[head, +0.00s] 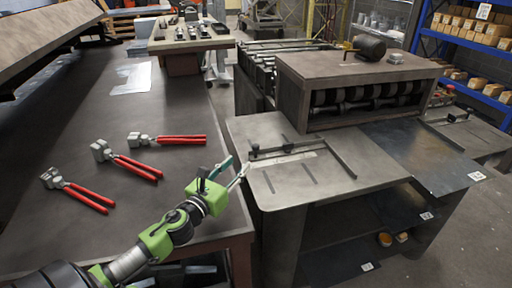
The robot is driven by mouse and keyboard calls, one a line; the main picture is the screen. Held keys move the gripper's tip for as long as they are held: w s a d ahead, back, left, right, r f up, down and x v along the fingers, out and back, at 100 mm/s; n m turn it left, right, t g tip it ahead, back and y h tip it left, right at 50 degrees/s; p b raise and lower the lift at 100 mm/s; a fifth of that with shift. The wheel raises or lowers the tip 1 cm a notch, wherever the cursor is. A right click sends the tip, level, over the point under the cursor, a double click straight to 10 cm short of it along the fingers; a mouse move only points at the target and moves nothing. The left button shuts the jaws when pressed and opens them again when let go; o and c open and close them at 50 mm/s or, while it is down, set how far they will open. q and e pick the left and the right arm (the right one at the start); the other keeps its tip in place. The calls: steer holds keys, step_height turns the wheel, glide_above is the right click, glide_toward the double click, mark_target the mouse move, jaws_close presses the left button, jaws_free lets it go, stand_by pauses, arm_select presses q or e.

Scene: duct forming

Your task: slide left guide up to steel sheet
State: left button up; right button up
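The left guide (338,158) is a long dark bar on the left part of the forming machine's metal table (275,190). A black cross rod with small knobs (288,147) and a pale scale strip lie to its left. The steel sheet (425,150) is a dark flat plate to the right of the guide, with a strip of table between them. My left gripper (240,164) is at the table's left edge, left of the rod's end. Its two fingers are apart and hold nothing visible. My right gripper is out of view.
A dark workbench (85,205) on the left holds red-handled tongs (125,162) and a paper sheet (132,79). The machine's roller housing (360,75) stands behind the table. A similar guide fixture (450,118) sits right of the sheet. More sheets lie on lower shelves.

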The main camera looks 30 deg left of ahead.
mark_target(254, 147)
arm_select(q)
steer(key=w, duration=0.4)
steer(key=w+p, duration=0.1)
steer(key=w, duration=0.3)
steer(key=w+a, duration=0.1)
steer(key=w, duration=0.3)
steer(key=shift+w, duration=0.35)
jaws_close()
